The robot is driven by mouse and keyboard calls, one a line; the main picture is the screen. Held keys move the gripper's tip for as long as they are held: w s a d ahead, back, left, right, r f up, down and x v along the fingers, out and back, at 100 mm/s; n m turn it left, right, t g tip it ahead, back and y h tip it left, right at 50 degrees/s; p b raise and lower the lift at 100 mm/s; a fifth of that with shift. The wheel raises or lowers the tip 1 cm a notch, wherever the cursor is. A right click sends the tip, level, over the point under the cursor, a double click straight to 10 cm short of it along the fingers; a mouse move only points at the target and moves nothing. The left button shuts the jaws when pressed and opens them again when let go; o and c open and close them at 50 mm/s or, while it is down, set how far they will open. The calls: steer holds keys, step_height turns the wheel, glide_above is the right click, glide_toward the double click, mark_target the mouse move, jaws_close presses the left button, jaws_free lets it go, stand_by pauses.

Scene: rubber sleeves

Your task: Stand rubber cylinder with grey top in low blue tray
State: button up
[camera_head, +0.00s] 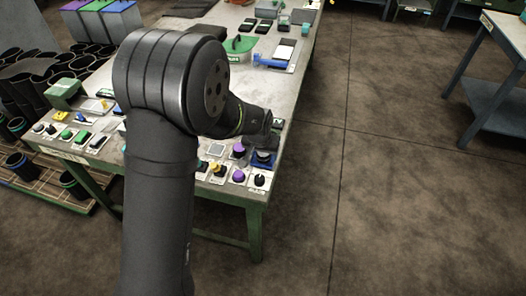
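My gripper (268,142) is over the right edge of the table, pointing down just above a low blue tray (274,162). My arm hides much of the gripper, and its fingers are too small and dark to tell open from shut. A dark cylinder (263,156) shows at the tray, right below the gripper.
Small pieces with purple tops (238,176), a black knob-like piece (260,180) and a yellow piece (216,168) stand on white cards near the front edge. A blue-handled tray (272,62) lies farther back. Black sleeves (20,165) fill racks at left.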

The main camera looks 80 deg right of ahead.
steer(key=v, duration=1.2)
steer(key=shift+r, duration=0.2)
steer(key=shift+f, duration=0.1)
steer(key=x, duration=1.2)
steer(key=shift+f, duration=0.2)
step_height(320, 180, up, 3)
steer(key=shift+f, duration=0.2)
steer(key=shift+r, duration=0.45)
steer(key=shift+f, duration=0.15)
